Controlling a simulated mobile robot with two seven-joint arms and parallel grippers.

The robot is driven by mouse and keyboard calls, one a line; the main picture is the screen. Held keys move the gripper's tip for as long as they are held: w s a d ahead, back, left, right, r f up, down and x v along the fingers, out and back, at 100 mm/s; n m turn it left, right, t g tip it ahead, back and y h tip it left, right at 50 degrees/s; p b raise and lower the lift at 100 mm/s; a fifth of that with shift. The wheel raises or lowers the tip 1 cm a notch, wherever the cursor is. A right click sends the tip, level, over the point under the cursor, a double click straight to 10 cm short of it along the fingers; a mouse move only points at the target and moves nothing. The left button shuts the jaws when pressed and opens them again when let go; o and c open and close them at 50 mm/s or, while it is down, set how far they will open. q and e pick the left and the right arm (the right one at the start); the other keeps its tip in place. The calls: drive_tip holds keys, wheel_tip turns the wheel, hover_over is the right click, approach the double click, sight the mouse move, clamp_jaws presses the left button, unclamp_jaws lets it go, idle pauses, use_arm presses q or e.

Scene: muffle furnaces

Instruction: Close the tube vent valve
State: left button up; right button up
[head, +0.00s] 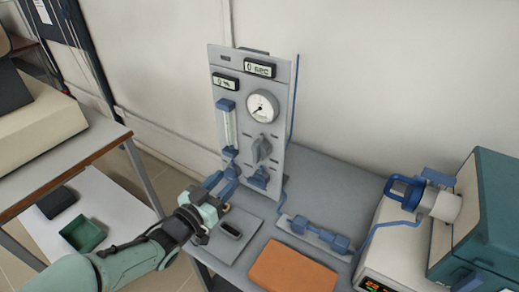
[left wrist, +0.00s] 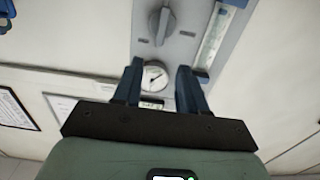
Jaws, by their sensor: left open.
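A grey gas panel (head: 283,120) stands upright on the bench. It bears a dark grey rotary knob (head: 262,149), which also shows upside down in the left wrist view (left wrist: 158,22). A blue fitting (head: 258,178) sits below the knob, and another blue fitting (head: 229,152) is under the flow tube. I cannot tell which one is the tube vent valve. My left gripper (head: 224,181) is open and empty, low in front of the panel's left side. Its two blue fingers show apart in the left wrist view (left wrist: 158,72), with the gauge (left wrist: 155,77) visible between them. My right gripper is out of view.
A round gauge (head: 262,106) and two small displays are on the panel. A grey pad with a dark device (head: 230,231), an orange block (head: 287,267) and a blue pipe fitting (head: 320,234) lie on the bench. A teal furnace (head: 490,215) stands at right.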

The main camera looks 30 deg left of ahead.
sight(254, 151)
use_arm(q)
drive_tip(key=w, duration=0.8)
drive_tip(key=w+d, duration=0.1)
drive_tip(key=w, duration=0.3)
drive_tip(key=shift+w, duration=0.35)
clamp_jaws()
